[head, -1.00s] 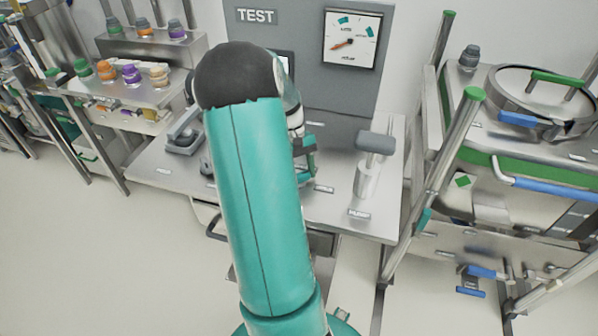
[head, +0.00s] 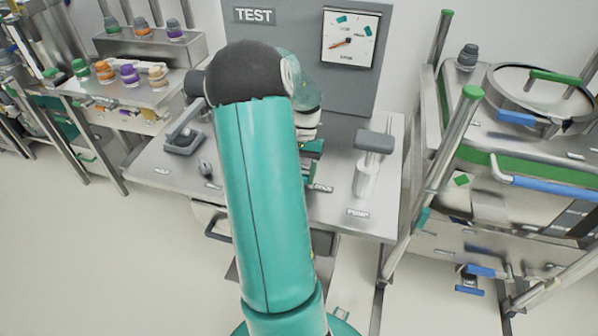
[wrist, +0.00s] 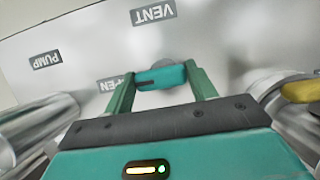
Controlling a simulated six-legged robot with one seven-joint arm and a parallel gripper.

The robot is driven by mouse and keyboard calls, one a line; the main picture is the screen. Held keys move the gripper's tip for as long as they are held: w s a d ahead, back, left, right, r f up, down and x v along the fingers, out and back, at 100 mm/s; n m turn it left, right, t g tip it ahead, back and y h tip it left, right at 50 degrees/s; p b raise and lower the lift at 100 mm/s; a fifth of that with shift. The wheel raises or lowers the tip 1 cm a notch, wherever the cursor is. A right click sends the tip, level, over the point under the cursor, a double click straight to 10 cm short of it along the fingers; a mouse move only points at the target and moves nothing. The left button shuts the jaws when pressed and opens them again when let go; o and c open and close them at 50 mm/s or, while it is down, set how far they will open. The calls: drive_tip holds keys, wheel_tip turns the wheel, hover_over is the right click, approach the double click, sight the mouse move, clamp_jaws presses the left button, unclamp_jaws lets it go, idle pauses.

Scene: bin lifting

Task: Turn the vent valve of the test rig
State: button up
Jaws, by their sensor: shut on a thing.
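My gripper (wrist: 159,79) shows in the wrist view with its two teal fingers closed on the teal vent valve handle (wrist: 168,75), which has a dark slot at its left end. The upside-down VENT label (wrist: 153,14) lies beyond it, and a partly hidden OPEN label (wrist: 115,82) is beside the left finger. In the head view my arm covers most of the grip; only a little teal of the gripper (head: 312,150) shows at its right edge. The test rig (head: 305,55) stands behind, its gauge (head: 350,38) needle pointing left and slightly down.
The pump lever (head: 374,142) stands on the bench (head: 390,200) right of my arm, by a PUMP label (head: 358,212). A grey clamp (head: 183,138) and a small knob (head: 205,168) are on the left. A railed steel vessel frame (head: 440,150) stands right.

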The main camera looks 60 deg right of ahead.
idle(0.5)
drive_tip(key=o, duration=1)
drive_tip(key=v, duration=1.4)
drive_tip(key=shift+s+a, duration=0.1)
drive_tip(key=shift+s, duration=0.05)
